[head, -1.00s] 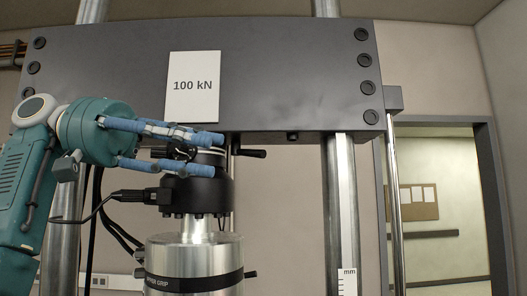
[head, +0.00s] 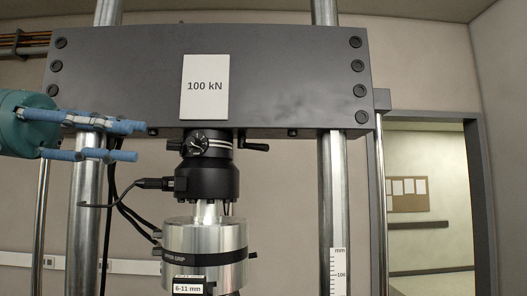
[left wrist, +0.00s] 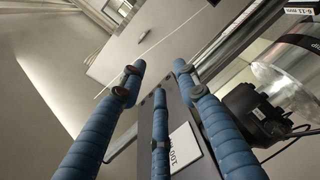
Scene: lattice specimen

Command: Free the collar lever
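The collar (head: 217,143) is a black ring with pale bands, under the dark crosshead and above the black load cell (head: 207,181). A short black lever (head: 256,147) sticks out to its right. A round black knob with a silver face (head: 196,144) is on the collar's front left. My left gripper (head: 139,141) is left of the collar, apart from it, with its blue fingers spread and nothing between them. The left wrist view shows the same open, empty fingers (left wrist: 158,80). My right gripper is in neither view.
The crosshead (head: 280,80) with its "100 kN" sign (head: 205,86) lies just above. A cable plug (head: 155,183) juts left from the load cell. A silver grip (head: 205,240) is below. Steel columns (head: 332,200) stand at both sides.

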